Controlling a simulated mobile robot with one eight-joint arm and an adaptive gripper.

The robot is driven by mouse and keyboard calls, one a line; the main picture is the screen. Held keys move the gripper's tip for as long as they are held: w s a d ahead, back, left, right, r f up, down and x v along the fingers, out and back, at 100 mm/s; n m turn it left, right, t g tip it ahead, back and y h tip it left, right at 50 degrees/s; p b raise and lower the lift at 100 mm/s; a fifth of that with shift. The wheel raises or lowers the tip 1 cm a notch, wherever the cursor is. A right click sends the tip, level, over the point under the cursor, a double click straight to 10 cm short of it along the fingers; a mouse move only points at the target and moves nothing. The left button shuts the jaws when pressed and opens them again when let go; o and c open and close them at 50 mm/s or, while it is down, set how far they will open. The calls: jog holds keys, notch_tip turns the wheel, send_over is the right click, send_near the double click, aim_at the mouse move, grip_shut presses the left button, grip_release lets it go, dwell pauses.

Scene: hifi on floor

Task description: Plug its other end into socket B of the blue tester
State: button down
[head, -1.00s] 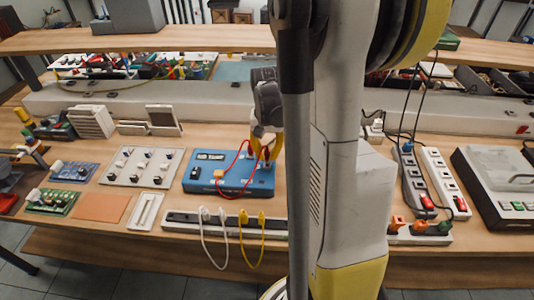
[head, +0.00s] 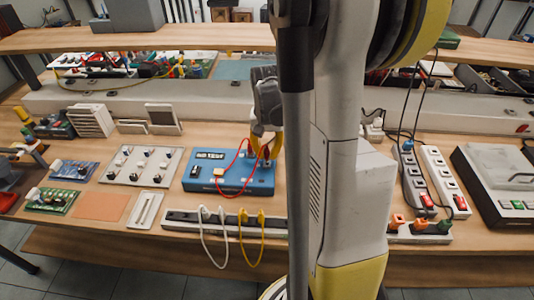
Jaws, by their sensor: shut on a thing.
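The blue tester (head: 203,184) lies on the bench in the head view, with a small display at its upper left and sockets along its right side. A red cable (head: 217,184) loops over its top and front. My gripper (head: 265,143), with yellow fingers, is shut at the tester's right back part, at an end of the red cable. The plug in the fingers is mostly hidden. I cannot tell whether it is in a socket or just above one, nor read the socket letters.
A power strip (head: 184,217) with white (head: 203,245) and yellow (head: 243,262) cables lies in front of the tester. My arm hides the bench to the right. A raised shelf (head: 150,40) runs behind.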

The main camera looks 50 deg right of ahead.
jog(key=shift+f+b, duration=0.85)
jog(key=shift+f, duration=0.15)
dwell(2.4)
jog(key=c, duration=1.4)
grip_release()
jog(key=shift+r, duration=0.1)
notch_tip(320, 180, up, 12)
jog(key=shift+f, duration=0.1)
notch_tip(320, 180, up, 5)
jog(key=p, duration=0.4)
jog(key=shift+c, duration=0.5)
